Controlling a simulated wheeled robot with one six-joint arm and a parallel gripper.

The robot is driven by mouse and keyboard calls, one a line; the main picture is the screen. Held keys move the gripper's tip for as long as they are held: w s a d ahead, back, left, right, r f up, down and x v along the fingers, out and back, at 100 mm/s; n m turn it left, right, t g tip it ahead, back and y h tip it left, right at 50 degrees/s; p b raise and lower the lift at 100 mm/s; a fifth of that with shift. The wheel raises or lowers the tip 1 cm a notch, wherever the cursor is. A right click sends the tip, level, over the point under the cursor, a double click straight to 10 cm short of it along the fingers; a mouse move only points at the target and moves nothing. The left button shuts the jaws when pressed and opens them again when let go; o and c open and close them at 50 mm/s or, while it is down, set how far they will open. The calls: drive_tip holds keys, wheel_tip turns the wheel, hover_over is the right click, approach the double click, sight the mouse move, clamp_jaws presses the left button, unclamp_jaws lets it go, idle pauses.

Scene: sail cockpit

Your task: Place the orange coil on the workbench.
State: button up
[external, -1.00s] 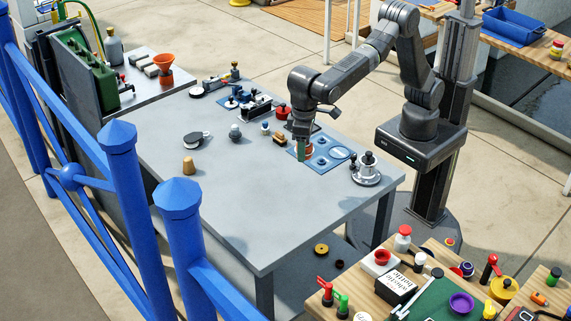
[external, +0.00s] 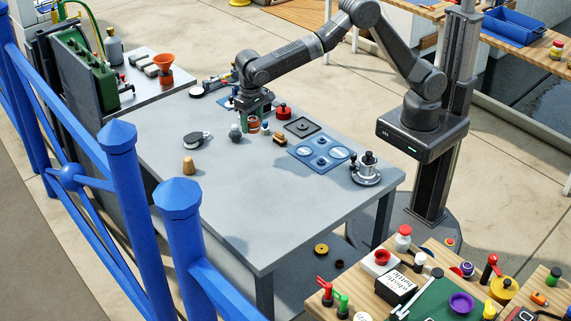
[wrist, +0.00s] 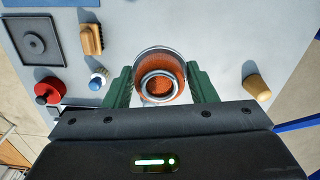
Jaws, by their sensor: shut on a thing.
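The orange coil (wrist: 161,80) is a short cylinder with pale rims and an open centre. It sits between the two green fingers of my gripper (wrist: 161,85) in the wrist view. In the external view my gripper (external: 253,123) points down over the grey workbench (external: 225,215), and the coil (external: 253,125) shows small between its fingers. My gripper is shut on the coil. I cannot tell how high the coil's underside is above the bench top.
Close by are a dark round knob (external: 235,132), a brush (external: 280,138), a red knob (external: 283,110) and a black square plate (external: 302,127). A blue panel (external: 322,152) lies to the right. A black-and-white reel (external: 195,140) and wooden peg (external: 189,165) stand left. The bench front is clear.

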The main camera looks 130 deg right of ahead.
sight(254, 156)
wheel_tip(254, 156, down, 11)
drive_tip(key=shift+r+p, duration=0.2)
drive_tip(key=shift+p, duration=0.8)
drive_tip(key=shift+f, duration=0.1)
drive_tip(key=o, duration=1)
drive_tip(key=shift+o, duration=0.2)
wheel_tip(254, 156, up, 12)
drive_tip(key=shift+r+b, duration=0.1)
drive_tip(key=shift+b, duration=1.1)
